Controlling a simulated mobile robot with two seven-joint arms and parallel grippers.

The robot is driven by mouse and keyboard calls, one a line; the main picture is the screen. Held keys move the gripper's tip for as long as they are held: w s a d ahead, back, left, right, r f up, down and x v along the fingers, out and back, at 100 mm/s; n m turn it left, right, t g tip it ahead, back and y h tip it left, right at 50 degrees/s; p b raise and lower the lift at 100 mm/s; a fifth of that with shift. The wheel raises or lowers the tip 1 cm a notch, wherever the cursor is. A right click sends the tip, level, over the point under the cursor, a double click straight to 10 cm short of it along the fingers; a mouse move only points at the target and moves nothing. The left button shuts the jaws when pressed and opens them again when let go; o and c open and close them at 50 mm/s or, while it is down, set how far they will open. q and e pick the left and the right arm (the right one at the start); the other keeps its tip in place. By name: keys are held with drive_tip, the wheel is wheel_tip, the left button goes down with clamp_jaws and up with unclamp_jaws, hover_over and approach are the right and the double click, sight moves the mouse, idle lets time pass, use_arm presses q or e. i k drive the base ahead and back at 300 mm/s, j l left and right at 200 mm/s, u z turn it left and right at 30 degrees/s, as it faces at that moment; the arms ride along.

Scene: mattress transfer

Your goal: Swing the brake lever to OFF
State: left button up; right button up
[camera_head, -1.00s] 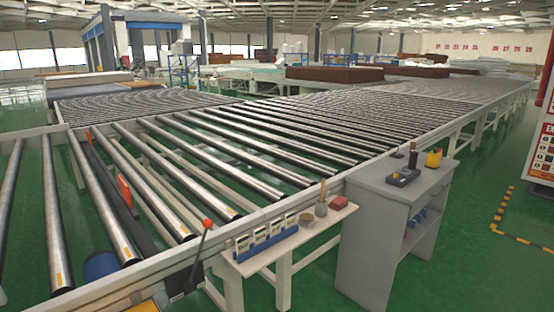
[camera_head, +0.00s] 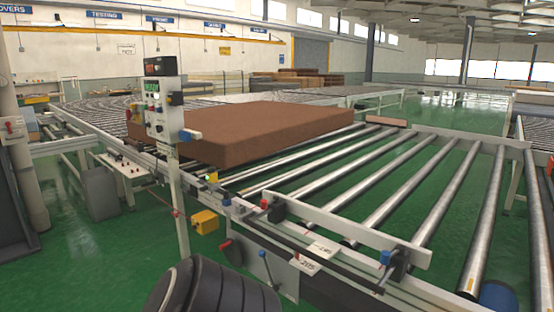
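A lever with a blue grip (camera_head: 263,256) stands on the near side of the roller conveyor, low on the frame. White label plates (camera_head: 318,250) are fixed to the frame to its right; I cannot read ON or OFF on them. A red knob (camera_head: 264,204) and a blue knob (camera_head: 385,257) sit higher on the same side. I cannot tell for sure which of these is the brake lever. Neither of my grippers is in view, and nothing of mine is seen touching a lever.
A brown mattress (camera_head: 260,130) lies on the rollers behind a control box (camera_head: 160,108) on a white post. A yellow box (camera_head: 205,222) hangs beside the post. A white crossbar (camera_head: 345,224) spans part of the rollers. Green floor is open at the left.

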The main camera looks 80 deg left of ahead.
sight(157, 155)
drive_tip(key=u, duration=3.45)
drive_tip(key=i+j+u, duration=0.35)
drive_tip(key=i, duration=0.35)
drive_tip(key=i+u, duration=0.35)
drive_tip(key=i, duration=2.05)
drive_tip(key=i+j+z, duration=0.15)
drive_tip(key=i, duration=0.4)
drive_tip(key=i+j+z, duration=0.1)
drive_tip(key=i+z, duration=0.25)
drive_tip(key=i+j+z, duration=0.2)
drive_tip(key=i+z, duration=0.15)
drive_tip(key=i, duration=0.15)
